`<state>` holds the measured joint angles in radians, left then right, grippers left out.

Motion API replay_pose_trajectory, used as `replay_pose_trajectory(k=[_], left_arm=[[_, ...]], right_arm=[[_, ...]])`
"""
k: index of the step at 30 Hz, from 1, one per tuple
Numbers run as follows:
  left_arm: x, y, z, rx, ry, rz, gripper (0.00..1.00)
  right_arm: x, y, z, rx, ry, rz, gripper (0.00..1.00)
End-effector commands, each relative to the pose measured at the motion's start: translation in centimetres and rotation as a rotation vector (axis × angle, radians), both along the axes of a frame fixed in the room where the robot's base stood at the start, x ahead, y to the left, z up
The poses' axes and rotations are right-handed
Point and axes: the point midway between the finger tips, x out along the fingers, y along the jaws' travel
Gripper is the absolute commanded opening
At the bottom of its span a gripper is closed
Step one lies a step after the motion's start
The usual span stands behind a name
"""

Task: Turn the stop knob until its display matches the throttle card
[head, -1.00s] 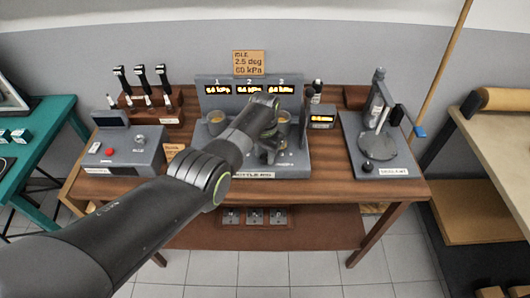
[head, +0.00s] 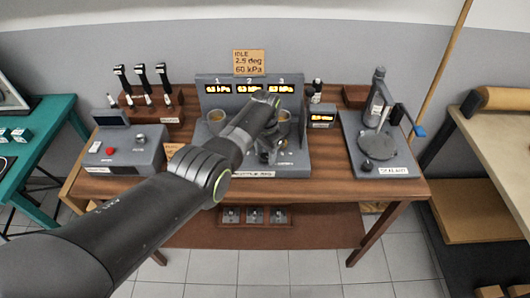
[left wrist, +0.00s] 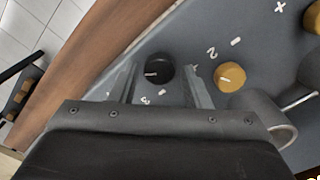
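A black round knob (left wrist: 156,70) with a white pointer line sits on the grey bench panel in the left wrist view. My left gripper (left wrist: 160,78) has its two fingers on either side of it, with a gap visible on each side. In the head view my left gripper (head: 268,148) reaches down over the throttle stand (head: 296,164) and hides the knob. The throttle card (head: 249,63) reads IDLE, 2.5 deg, 60 kPa. A small lit display (head: 321,118) stands at the stand's right; its digits are too small to read surely. My right gripper is out of view.
A yellow knob (left wrist: 230,76) and a grey cylindrical part (left wrist: 270,118) stand close beside the right finger. Three lit kPa displays (head: 249,89) top the stand. A grey box with a red button (head: 122,150) is left, a sealant station (head: 385,160) right.

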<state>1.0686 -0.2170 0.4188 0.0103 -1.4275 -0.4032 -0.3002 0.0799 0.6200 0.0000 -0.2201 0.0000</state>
Motion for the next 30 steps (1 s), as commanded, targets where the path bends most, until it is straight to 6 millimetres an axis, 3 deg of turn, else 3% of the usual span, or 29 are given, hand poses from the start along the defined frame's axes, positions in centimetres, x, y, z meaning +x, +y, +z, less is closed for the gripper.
replay_pose_trajectory(k=[14,20,30], left_arm=[[-0.1,0.0,0.5,0.002,0.004,0.001,0.52],[-0.1,0.0,3.1,0.0,0.001,0.001,0.52],[0.0,0.0,9.0,0.0,-0.001,0.0,0.52]], right_arm=[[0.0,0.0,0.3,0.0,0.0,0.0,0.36],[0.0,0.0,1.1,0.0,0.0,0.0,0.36],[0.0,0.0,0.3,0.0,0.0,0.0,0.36]])
